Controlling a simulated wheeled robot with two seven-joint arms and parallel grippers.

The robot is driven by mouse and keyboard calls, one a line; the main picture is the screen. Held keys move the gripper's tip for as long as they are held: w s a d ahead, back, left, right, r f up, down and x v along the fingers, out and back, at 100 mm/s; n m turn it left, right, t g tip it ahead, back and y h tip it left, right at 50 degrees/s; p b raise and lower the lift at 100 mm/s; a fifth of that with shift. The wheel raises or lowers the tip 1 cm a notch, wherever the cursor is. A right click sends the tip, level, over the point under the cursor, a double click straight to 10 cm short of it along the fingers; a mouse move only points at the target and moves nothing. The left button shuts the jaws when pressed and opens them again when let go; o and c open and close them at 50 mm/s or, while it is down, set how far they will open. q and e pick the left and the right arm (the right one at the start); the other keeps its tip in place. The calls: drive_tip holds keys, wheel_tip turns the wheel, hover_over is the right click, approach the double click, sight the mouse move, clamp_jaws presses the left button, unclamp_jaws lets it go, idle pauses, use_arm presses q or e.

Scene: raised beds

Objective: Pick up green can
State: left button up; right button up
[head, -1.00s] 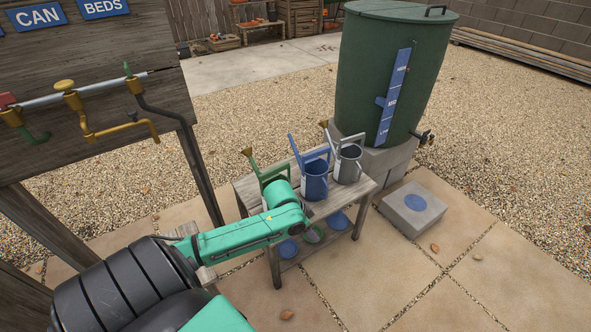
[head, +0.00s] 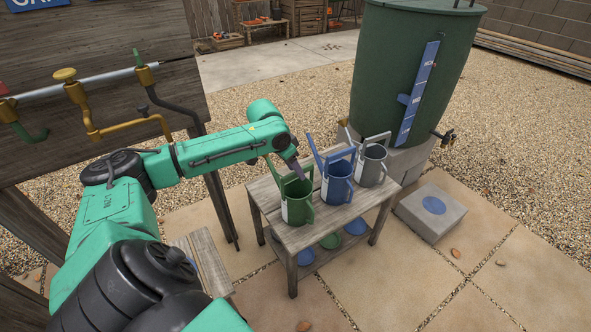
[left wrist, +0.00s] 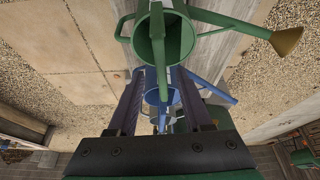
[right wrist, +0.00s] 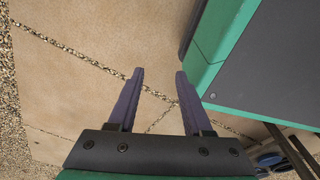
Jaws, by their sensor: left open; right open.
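The green can (head: 297,204) stands upright at the left end of a wooden bench (head: 346,211), with its handle up and a white label on its side. My left gripper (head: 298,170) is open, just above and behind the can's rim, with the arm reaching over from the left. In the left wrist view the green can (left wrist: 172,42) lies just beyond the open fingertips (left wrist: 160,72), its long spout pointing right. My right gripper (right wrist: 159,74) is open and empty over the paving, outside the head view.
A blue can (head: 338,184) and a grey can (head: 371,166) stand on the bench right of the green one. A large green barrel (head: 385,75) is behind. A concrete block (head: 428,220) sits at right. Pipes with taps (head: 90,95) hang at left.

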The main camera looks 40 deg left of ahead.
sight(300, 187)
use_arm(q)
drive_tip(key=b+x, duration=0.1)
drive_tip(key=x, duration=0.5)
drive_tip(key=shift+a, duration=0.15)
drive_tip(key=shift+r, duration=0.15)
drive_tip(key=shift+c, duration=0.3)
use_arm(e)
drive_tip(key=w, duration=0.1)
drive_tip(key=w+r, duration=0.1)
drive_tip(key=shift+w+a+r, duration=0.2)
drive_tip(key=shift+w+a, duration=0.1)
drive_tip(key=shift+w, duration=0.1)
use_arm(q)
clamp_jaws()
